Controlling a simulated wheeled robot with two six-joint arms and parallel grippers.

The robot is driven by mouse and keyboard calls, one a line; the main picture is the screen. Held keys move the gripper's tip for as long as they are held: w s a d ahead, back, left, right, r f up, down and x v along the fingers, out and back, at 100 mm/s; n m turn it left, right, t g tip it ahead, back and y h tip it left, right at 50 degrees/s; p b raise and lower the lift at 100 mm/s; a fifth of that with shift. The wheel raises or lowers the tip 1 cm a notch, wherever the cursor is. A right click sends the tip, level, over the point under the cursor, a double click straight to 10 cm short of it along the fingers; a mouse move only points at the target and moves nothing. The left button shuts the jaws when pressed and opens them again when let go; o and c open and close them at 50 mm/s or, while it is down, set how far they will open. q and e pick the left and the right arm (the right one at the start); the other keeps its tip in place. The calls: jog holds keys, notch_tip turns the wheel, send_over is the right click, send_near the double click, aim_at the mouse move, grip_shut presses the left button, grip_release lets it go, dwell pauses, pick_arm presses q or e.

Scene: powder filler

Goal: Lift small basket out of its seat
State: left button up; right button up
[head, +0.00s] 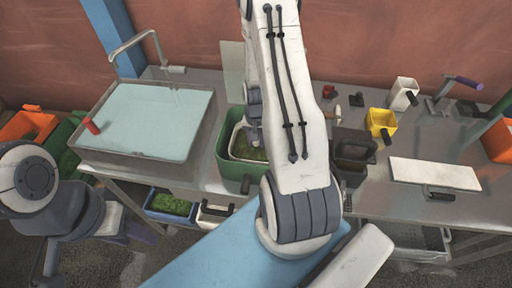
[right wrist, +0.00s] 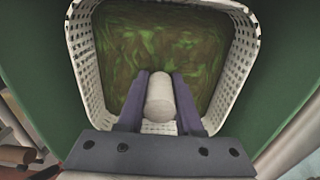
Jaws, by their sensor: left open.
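The small basket (head: 237,146) is white and perforated and holds green-brown matter. It sits inside a dark green bin (head: 236,176), behind my right arm in the head view. In the right wrist view the basket (right wrist: 85,62) fills the middle, with green bin walls around it. My right gripper (right wrist: 161,82) has its two purple fingers on either side of the basket's pale round handle (right wrist: 160,102) and looks shut on it. It also shows in the head view (head: 254,138). My left gripper (head: 142,235) is open and empty, low at the left, away from the basket.
A yellow container (head: 381,122), dark containers (head: 354,145) and a white panel (head: 434,173) lie to the right. A blue crate (head: 172,204) is below the table.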

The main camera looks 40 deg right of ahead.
grip_shut()
jog(key=shift+r, duration=0.1)
jog(key=shift+r, duration=0.5)
notch_tip(320, 180, up, 9)
jog(key=b, duration=0.2)
jog(key=shift+f+b, duration=0.1)
jog(key=shift+b, duration=0.2)
jog(key=shift+r+p, duration=1.3)
jog(key=shift+r, duration=0.2)
